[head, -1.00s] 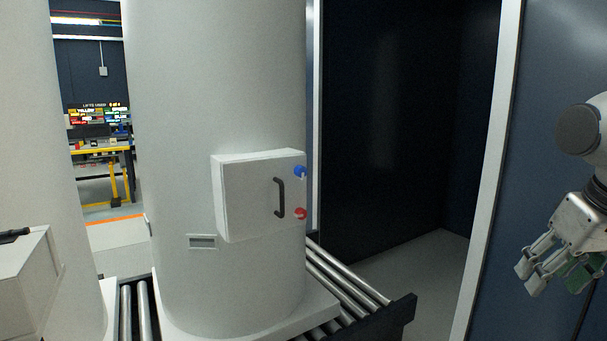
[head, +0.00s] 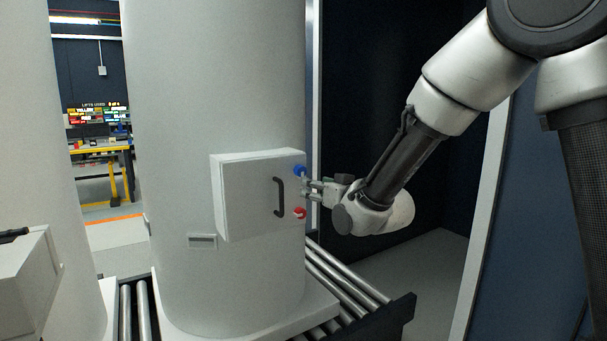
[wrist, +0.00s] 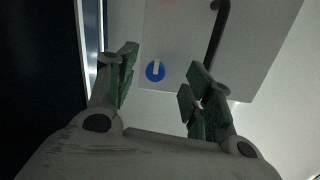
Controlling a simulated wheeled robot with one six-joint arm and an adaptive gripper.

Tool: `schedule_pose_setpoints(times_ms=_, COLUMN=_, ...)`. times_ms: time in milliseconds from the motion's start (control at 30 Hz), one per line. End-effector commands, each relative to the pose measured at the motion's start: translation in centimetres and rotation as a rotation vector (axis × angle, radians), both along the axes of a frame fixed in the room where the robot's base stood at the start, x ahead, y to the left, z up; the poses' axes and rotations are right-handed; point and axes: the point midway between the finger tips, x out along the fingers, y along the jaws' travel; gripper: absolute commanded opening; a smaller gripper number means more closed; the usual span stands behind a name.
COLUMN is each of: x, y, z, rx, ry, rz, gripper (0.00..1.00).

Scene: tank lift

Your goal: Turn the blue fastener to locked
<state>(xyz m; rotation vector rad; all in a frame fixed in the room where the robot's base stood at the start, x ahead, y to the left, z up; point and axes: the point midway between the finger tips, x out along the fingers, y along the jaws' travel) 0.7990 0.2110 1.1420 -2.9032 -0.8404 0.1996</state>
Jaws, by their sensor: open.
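The blue fastener (head: 299,170) is a round knob at the upper right edge of a white box's door on the large grey tank. In the wrist view the blue fastener (wrist: 155,71) shows a white bar across it, and lies between and beyond the fingertips. My gripper (head: 308,187) is at the right edge of the box, just below and right of the blue fastener. In the wrist view my gripper (wrist: 158,75) is open, its green-padded fingers spread and empty. I cannot tell any contact with the fastener.
A red fastener (head: 299,213) sits lower on the same door (head: 245,195). A dark handle (head: 279,197) stands out left of the fasteners. The tank (head: 215,80) stands on a roller conveyor (head: 345,280). A dark open bay (head: 390,100) lies to the right.

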Motion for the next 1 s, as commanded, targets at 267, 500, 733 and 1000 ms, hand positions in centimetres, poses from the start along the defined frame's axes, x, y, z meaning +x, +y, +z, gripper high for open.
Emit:
schedule_pose_setpoints(times_ms=267, x=1.6, y=0.8, z=2.3, rx=0.061, ry=-0.076, rz=-0.006, gripper=0.51)
schedule_pose_setpoints(times_ms=500, x=5.0, y=3.0, z=2.3, rx=0.061, ry=-0.076, rz=-0.006, gripper=0.51)
schedule_pose_setpoints(times_ms=733, x=6.7, y=4.0, z=2.3, rx=0.061, ry=-0.075, rz=-0.006, gripper=0.51)
schedule_pose_setpoints(times_ms=1000, x=6.7, y=4.0, z=2.3, rx=0.060, ry=-0.075, rz=-0.006, gripper=0.48)
